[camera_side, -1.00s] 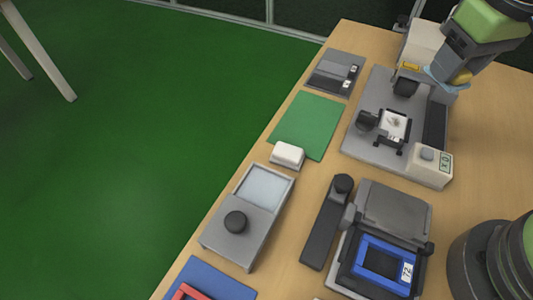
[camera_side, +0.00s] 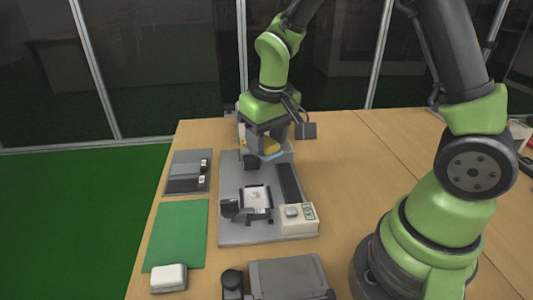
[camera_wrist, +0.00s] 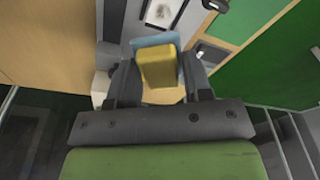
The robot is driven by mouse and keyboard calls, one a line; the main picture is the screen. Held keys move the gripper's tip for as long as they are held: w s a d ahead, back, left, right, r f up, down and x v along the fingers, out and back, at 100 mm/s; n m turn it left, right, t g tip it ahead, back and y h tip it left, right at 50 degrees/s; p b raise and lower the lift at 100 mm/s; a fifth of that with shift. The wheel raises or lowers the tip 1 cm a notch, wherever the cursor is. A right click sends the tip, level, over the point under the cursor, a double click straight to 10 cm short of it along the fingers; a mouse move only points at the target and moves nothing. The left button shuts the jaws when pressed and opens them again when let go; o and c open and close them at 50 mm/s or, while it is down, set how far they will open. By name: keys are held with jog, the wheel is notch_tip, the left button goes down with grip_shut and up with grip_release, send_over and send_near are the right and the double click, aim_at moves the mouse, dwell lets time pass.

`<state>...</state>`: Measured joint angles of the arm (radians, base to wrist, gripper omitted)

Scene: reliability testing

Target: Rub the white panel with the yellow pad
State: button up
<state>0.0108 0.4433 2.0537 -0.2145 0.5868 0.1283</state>
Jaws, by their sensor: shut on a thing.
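The yellow pad (camera_wrist: 157,66) is between the two dark fingers of my gripper (camera_wrist: 160,75) in the wrist view, with a light blue flat layer (camera_wrist: 152,43) beyond it. In the side view my gripper (camera_side: 267,147) is shut on the yellow pad (camera_side: 271,146) at the back end of a grey device; the pad is mostly hidden by the fingers. The white panel (camera_side: 256,197) with small dark marks lies in a dark holder on that device, in front of the gripper and apart from the pad. Part of the panel shows in the wrist view (camera_wrist: 163,10).
The grey base (camera_side: 235,180) carries a dark strip and a white box (camera_side: 298,218) with a button. A green mat (camera_side: 178,235), a grey two-slot tray (camera_side: 188,172) and a white block (camera_side: 169,278) lie to the left.

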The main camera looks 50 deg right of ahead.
aim_at(256, 189)
jog(key=shift+w+d+f+m+h, duration=0.25)
jog(key=shift+w+f+m, duration=0.65)
jog(key=shift+f, duration=1.2)
jog(key=shift+w+d+f+m, duration=0.55)
jog(key=shift+f+m, duration=0.7)
jog(key=shift+f, duration=0.9)
jog(key=shift+w+d+f+m+h, duration=0.2)
jog(key=shift+w+f+m, duration=0.75)
jog(key=shift+f, duration=1.15)
jog(key=shift+s+a+f, duration=0.3)
jog(key=shift+s+f, duration=0.15)
jog(key=shift+f, duration=0.05)
jog(key=shift+s+a+f, duration=0.1)
jog(key=shift+s+a, duration=0.9)
jog(key=shift+s, duration=0.05)
jog(key=shift+w+d, duration=1.25)
jog(key=shift+w, duration=0.05)
jog(key=shift+w+d, duration=0.15)
notch_tip(256, 189, up, 8)
